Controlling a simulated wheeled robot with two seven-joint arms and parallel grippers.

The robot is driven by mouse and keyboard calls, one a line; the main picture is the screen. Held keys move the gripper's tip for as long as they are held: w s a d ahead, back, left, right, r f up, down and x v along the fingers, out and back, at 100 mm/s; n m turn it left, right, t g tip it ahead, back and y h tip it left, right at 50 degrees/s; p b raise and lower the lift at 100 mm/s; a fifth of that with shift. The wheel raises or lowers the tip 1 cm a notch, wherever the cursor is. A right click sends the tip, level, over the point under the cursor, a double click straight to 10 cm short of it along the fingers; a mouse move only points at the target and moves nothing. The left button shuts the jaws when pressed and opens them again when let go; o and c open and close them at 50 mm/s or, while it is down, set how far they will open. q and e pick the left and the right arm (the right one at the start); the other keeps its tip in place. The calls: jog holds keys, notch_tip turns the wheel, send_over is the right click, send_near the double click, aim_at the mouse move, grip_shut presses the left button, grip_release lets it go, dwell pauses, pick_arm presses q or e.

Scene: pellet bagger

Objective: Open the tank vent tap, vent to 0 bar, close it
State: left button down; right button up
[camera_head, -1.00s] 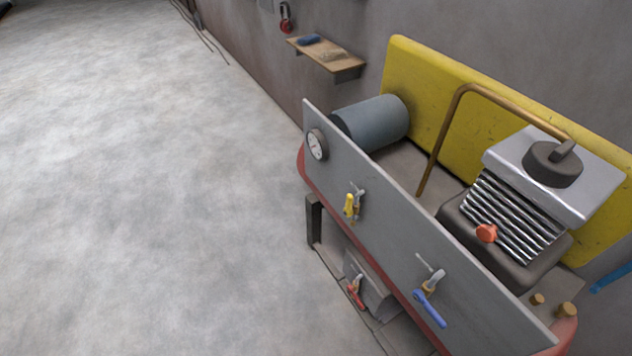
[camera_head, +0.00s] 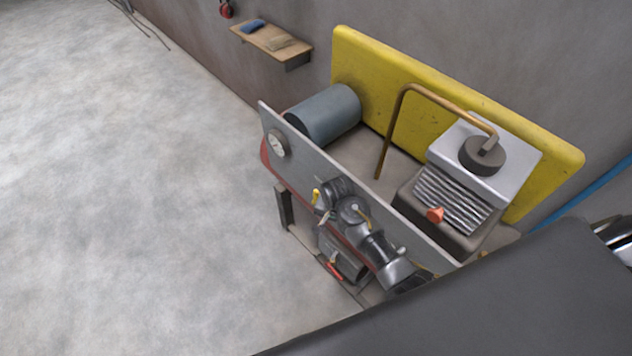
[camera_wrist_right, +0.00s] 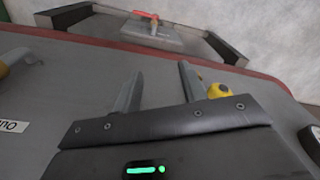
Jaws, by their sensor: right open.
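The grey panel (camera_head: 300,165) carries a round gauge (camera_head: 277,144) whose reading is too small to tell. A yellow-handled tap (camera_head: 316,196) is on the panel, partly hidden by my right gripper (camera_head: 325,212). A red-handled tap (camera_head: 334,268) sits lower, under the panel. In the right wrist view, my right gripper (camera_wrist_right: 161,76) is open and empty, its fingers in front of the panel. The yellow tap (camera_wrist_right: 219,91) is just right of the right finger, outside the jaws. The red tap (camera_wrist_right: 146,16) is farther off. I cannot tell which tap is the vent. My left gripper is out of view.
Behind the panel are a grey cylinder (camera_head: 322,113), a bent copper pipe (camera_head: 394,115) and a finned block (camera_head: 453,198) with an orange knob (camera_head: 435,214). A yellow guard (camera_head: 450,112) stands behind. A wooden shelf (camera_head: 271,41) is on the wall. The floor at left is clear.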

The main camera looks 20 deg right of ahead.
jog(key=m+p, duration=0.2)
send_near(316, 191)
jog(key=s+d+f, duration=0.2)
jog(key=s+f, duration=0.2)
jog(key=f, duration=0.1)
jog(key=w+r+m, duration=0.1)
jog(key=w+a+r+m, duration=0.1)
jog(key=w, duration=0.1)
jog(key=w+r+m+g, duration=0.1)
jog(key=w, duration=0.1)
jog(key=shift+w+a+r+b, duration=0.1)
jog(key=shift+a+r+b, duration=0.25)
jog(key=shift+f, duration=0.55)
pick_arm(q)
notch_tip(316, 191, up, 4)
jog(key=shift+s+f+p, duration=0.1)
jog(key=shift+p, duration=0.65)
pick_arm(e)
notch_tip(316, 191, down, 10)
jog(key=shift+r, duration=0.1)
grip_shut()
